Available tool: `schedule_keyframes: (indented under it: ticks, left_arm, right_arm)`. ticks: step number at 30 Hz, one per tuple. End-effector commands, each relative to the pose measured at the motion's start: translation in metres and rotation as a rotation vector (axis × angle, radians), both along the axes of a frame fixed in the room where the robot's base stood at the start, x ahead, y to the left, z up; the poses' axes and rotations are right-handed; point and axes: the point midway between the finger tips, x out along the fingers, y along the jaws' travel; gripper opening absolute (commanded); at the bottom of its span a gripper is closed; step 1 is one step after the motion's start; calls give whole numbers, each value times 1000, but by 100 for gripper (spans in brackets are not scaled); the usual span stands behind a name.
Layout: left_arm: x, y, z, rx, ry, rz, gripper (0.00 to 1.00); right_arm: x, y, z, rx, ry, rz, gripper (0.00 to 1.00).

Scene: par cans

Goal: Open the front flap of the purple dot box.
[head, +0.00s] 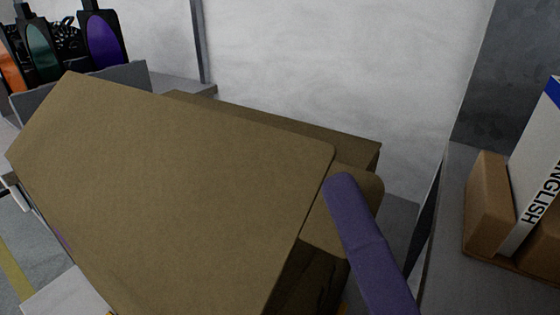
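A large brown cardboard box (275,118) fills the middle of the head view. A broad cardboard flap (180,180) stands out toward me and hides much of the box. A smaller side flap (355,185) shows at its right. A dark gap lies below, between the flaps. My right gripper (342,186) shows as one long purple finger lying against the side flap, close to the broad flap's right edge. Its other finger is not visible, so its opening cannot be told. A purple patch (62,239) peeks out at the broad flap's left edge; I cannot tell what it is. My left gripper is not seen.
Lamps with orange, green and purple (102,42) lenses stand at the back left. A grey shelf (450,240) at the right holds brown blocks (488,205) and a white item lettered "ENGLISH" (540,165). A pale wall (330,70) closes the back.

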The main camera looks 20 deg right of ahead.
Motion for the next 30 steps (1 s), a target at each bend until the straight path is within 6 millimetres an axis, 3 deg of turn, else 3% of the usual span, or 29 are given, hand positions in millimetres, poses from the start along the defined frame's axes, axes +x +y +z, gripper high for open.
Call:
schedule_keyframes:
  ticks: [9,21,30]
  left_arm:
    - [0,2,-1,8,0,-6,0]
    - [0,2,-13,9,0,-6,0]
    - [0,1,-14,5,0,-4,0]
  right_arm:
    - [-3,0,-2,0,1,0,35]
    - [-59,-1,-29,0,3,1,35]
    - [-69,-1,-31,0,0,0,35]
